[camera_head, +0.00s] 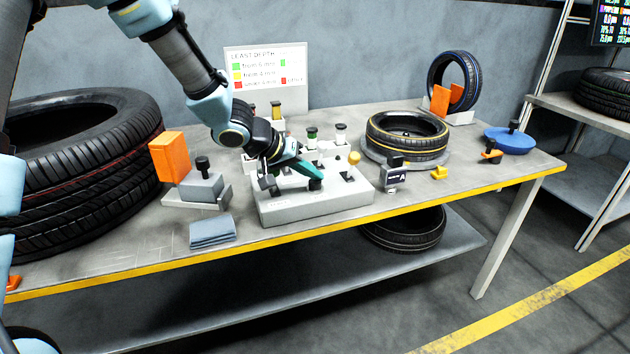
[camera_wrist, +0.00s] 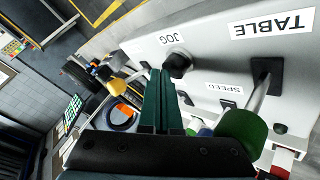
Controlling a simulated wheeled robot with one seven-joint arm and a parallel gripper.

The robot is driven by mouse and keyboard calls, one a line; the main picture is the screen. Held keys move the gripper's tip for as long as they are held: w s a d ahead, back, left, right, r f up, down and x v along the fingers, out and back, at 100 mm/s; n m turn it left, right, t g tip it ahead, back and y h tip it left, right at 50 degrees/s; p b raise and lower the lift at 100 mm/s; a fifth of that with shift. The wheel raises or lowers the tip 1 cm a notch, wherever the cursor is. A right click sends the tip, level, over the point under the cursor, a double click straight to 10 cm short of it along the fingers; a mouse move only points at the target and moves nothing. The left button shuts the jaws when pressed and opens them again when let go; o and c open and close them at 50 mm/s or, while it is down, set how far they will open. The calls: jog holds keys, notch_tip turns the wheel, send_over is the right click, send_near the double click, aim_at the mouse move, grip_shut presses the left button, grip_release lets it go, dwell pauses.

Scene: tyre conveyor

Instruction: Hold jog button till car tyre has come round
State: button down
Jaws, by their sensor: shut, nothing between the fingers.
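A grey control box (camera_head: 275,213) stands near the table's front edge. Its labels JOG, SPEED and TABLE show in the wrist view. The black jog button (camera_wrist: 177,65) stands out from the box by the JOG label. My gripper (camera_head: 318,173) is shut and empty, its teal fingers over the box. In the wrist view the fingertips (camera_wrist: 159,72) are right beside the jog button; I cannot tell whether they touch or press it. A tyre with a yellow stripe (camera_head: 405,145) lies flat on a round grey turntable (camera_head: 378,165) right of the box.
A large red-striped tyre (camera_head: 90,165) is at left. A blue-striped tyre (camera_head: 432,72) stands upright behind. Near the box are an orange block (camera_head: 169,157), a folded cloth (camera_head: 212,232) and a small sign (camera_head: 392,178). A green knob (camera_wrist: 240,130) on a lever is close to my fingers.

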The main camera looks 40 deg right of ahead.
aim_at(310, 183)
jog(key=shift+w+a+f, duration=0.2)
jog(key=shift+w+a, duration=0.1)
jog(key=shift+w, duration=0.3)
jog(key=shift+r, duration=0.1)
jog(key=shift+r+p, duration=0.25)
jog(key=shift+p, duration=0.15)
jog(key=shift+s+d+r+p, duration=0.1)
jog(key=shift+r+p, duration=0.5)
jog(key=shift+r, duration=0.65)
jog(key=shift+s+d+r+p, duration=0.1)
jog(key=shift+r+p, duration=0.45)
jog(key=shift+r, duration=0.7)
